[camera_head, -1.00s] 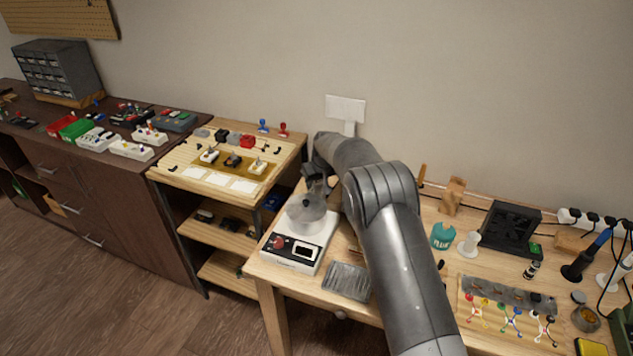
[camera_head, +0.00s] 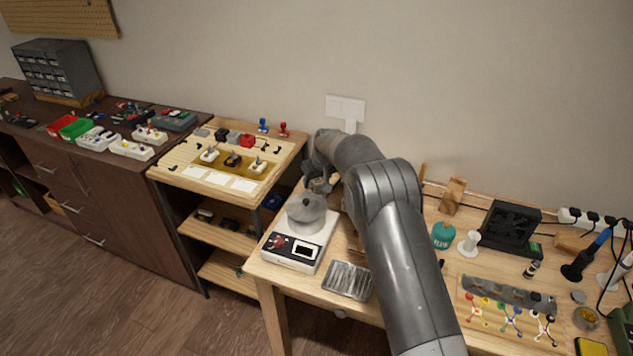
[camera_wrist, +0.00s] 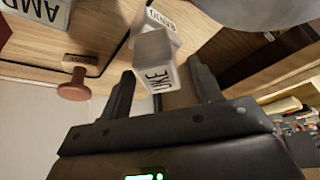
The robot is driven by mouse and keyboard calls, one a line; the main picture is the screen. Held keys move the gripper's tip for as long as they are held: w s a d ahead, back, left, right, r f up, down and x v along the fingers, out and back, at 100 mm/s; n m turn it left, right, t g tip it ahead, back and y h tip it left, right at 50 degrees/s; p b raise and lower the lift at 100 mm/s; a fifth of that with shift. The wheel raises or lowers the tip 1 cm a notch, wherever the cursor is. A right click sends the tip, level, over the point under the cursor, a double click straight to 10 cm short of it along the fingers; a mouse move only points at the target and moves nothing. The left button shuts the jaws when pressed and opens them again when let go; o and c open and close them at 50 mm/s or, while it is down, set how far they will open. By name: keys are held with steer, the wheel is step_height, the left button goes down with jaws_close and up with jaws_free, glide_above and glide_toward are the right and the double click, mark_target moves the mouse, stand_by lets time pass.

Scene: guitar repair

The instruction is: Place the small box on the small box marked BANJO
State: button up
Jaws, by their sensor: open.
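In the wrist view, a small pale box marked UKE (camera_wrist: 156,72) is between the fingers of my open gripper (camera_wrist: 161,66). A gap shows on its right side; whether the left finger touches it is unclear. Another small pale box (camera_wrist: 168,22) with a label lies directly beyond it and is partly covered. Its label is tilted and too small to read surely as BANJO. The two boxes overlap in this view; I cannot tell if they touch. In the head view my gripper (camera_head: 320,186) is behind the scale, and my arm hides both boxes.
A white scale (camera_head: 292,252) with a grey round pan (camera_head: 306,212) stands close to my gripper. A metal tray (camera_head: 347,281) lies in front.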

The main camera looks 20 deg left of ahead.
steer(key=s+d+r+m, duration=0.1)
steer(key=s+d+r, duration=0.2)
steer(key=d+r, duration=0.65)
steer(key=s+d+r+m, duration=0.1)
steer(key=s+d+r, duration=0.4)
steer(key=r, duration=0.7)
steer(key=s+d+r+m+t, duration=0.1)
steer(key=s+d+r, duration=0.2)
steer(key=d, duration=0.2)
steer(key=s+d+r+m+h, duration=0.1)
steer(key=s+d+r, duration=0.25)
steer(key=d, duration=0.25)
steer(key=s+d+r+m+t, duration=0.1)
steer(key=s+d+r, duration=0.1)
steer(key=s+d, duration=0.25)
steer(key=s+d+f+m, duration=0.1)
steer(key=s+d, duration=0.4)
steer(key=s, duration=0.3)
steer(key=s+d+f+m+h, duration=0.1)
steer(key=s+d, duration=0.4)
steer(key=s, duration=0.4)
steer(key=s+d+f+m+h, duration=0.1)
steer(key=s+d+f+m, duration=0.1)
steer(key=s+d, duration=0.4)
steer(key=s, duration=0.2)
steer(key=shift+s, duration=0.3)
